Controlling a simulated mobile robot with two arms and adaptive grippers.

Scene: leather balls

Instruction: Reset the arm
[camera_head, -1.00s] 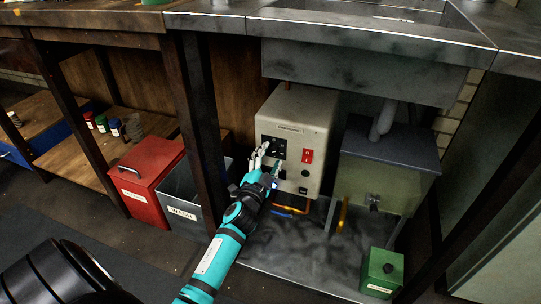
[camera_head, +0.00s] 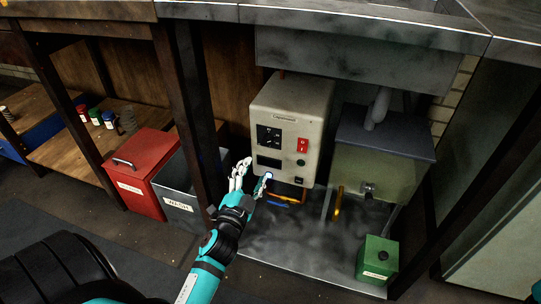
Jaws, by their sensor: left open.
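My left arm is teal and black and reaches up from the bottom of the head view. My left gripper (camera_head: 251,179) has pale fingers spread apart, with nothing visible between them. It is in front of and just left of the lower part of a cream control box (camera_head: 313,132). The box has a black panel, a red switch (camera_head: 303,145) and a dark round knob. I cannot tell whether a fingertip touches the box, but a gap seems to show. My right gripper is not in the view.
A red lidded box (camera_head: 140,172) and a grey bin (camera_head: 178,207) stand left of the arm, by a dark table leg (camera_head: 188,110). A grey-lidded tank (camera_head: 385,150) and a small green box (camera_head: 377,258) stand right. The metal floor plate (camera_head: 310,240) is mostly clear.

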